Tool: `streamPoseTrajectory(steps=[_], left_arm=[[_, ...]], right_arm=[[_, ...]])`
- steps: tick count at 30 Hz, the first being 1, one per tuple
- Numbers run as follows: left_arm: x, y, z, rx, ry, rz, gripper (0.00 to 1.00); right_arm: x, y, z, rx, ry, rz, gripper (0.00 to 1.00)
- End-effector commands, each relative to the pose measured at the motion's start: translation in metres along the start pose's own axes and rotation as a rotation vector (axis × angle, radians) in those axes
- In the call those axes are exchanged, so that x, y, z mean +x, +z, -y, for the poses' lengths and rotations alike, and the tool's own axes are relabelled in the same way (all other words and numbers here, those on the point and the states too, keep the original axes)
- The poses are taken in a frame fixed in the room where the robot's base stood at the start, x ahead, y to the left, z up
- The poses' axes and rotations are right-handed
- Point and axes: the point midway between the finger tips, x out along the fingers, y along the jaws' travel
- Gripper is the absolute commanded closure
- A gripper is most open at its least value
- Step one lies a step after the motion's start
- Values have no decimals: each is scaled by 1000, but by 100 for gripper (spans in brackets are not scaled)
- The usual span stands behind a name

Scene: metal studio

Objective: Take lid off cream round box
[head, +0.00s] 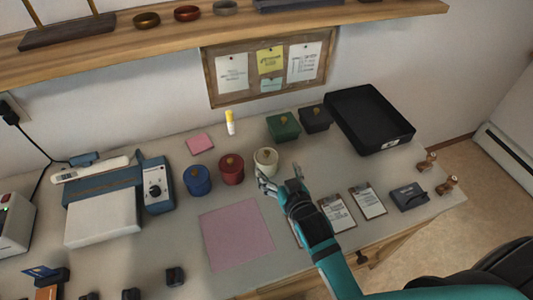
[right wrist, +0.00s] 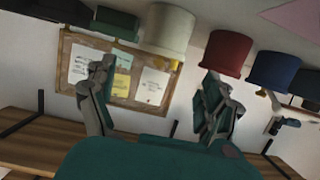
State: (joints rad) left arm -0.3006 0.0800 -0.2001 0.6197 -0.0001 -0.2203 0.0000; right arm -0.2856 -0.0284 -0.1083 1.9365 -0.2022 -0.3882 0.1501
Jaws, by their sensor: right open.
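The cream round box (head: 265,162) stands upright on the table, right of the red round box, with its lid on and a small gold knob (head: 266,154) on top. In the right wrist view the cream box (right wrist: 166,32) appears upside down, with its knob (right wrist: 175,65) pointing down the picture. My right gripper (head: 280,179) is open and empty, just in front of the cream box in the head view. Its two fingers (right wrist: 160,75) spread to either side of the knob's direction in the wrist view, apart from the box. My left gripper is not in view.
Red (head: 231,171) and blue (head: 197,181) round boxes stand to the left. Green (head: 283,127) and dark (head: 315,119) square boxes and a black tray (head: 369,118) stand behind right. A pink mat (head: 237,234) lies in front. Clipboards (head: 337,213) lie near my right arm.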

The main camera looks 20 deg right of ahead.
Motion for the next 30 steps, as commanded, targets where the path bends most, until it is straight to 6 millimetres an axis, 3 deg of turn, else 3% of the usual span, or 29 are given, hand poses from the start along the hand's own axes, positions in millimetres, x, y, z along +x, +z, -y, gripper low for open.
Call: streamPoseTrajectory(steps=[4, 11, 21, 30], left_arm=[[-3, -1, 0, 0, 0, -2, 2], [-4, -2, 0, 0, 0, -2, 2], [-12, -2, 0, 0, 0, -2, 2], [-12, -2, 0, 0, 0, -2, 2]], right_arm=[[27, -1, 0, 1, 0, -1, 16], [43, -1, 0, 1, 0, 0, 16], [86, -3, 3, 1, 0, 0, 16], [92, -2, 3, 1, 0, 0, 16]])
